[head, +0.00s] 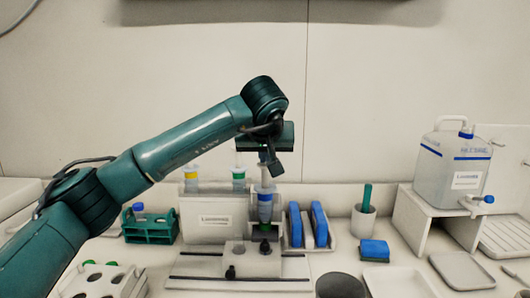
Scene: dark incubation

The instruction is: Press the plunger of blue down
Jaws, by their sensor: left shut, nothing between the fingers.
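The blue-marked syringe (265,207) stands upright in a stand (240,262) at the middle of the bench. Its pale plunger (266,184) points up. My left gripper (272,168) points down, shut and empty, right over the top of this plunger. It hides the plunger's top, and I cannot tell whether it touches. A green-marked syringe (239,179) and a yellow-marked one (191,178) stand in a white labelled rack (207,226) behind and to the left. My right gripper is not in view.
A green tube rack (150,232) stands left. Blue-and-white blocks (320,224), a cup with a green stick (364,217) and a blue sponge (374,250) stand right. A dark round pot (340,286) is in front. A water canister (453,166) sits on a white stand far right.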

